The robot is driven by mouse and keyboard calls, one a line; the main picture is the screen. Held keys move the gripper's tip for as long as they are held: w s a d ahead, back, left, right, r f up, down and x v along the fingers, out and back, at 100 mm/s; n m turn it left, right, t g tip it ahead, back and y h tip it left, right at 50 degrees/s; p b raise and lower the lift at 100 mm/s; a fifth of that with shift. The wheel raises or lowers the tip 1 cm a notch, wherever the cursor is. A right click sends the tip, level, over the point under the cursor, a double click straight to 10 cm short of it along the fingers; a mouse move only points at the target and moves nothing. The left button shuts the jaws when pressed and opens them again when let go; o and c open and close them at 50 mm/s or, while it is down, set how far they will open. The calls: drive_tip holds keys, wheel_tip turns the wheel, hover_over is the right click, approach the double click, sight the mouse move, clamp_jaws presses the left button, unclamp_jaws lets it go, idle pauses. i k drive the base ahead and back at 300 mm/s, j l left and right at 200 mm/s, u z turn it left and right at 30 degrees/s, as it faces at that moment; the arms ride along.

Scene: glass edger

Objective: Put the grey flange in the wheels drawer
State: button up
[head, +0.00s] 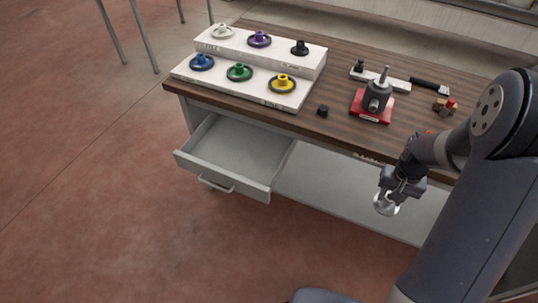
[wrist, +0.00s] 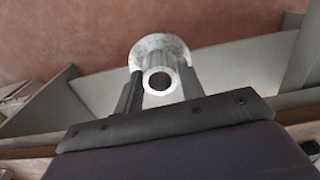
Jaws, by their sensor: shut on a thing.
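My gripper (head: 393,192) is at the right in the head view, in front of the bench's front edge and lower than its top. It is shut on the grey flange (head: 385,207), which hangs below the fingers. In the wrist view the flange (wrist: 160,49) sits between the two fingers, its round disc on the far side and its hollow hub facing the camera. The open drawer (head: 222,176) is pulled out under the left part of the bench, empty as far as I see. The flange is to the right of it, apart from it. No drawer label is readable.
The wooden bench (head: 338,131) carries a white two-step rack (head: 245,85) of coloured flanged wheels. Floor left of the drawer is clear.

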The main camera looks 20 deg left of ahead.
sight(239, 155)
drive_tip(key=j+u, duration=0.15)
drive_tip(key=j, duration=0.35)
drive_tip(key=i+j+u, duration=0.1)
drive_tip(key=j, duration=0.4)
drive_tip(key=i+j+u, duration=0.15)
drive_tip(key=j, duration=0.35)
drive_tip(key=i+j+u, duration=0.15)
drive_tip(key=i+j, duration=0.35)
drive_tip(key=i, duration=0.15)
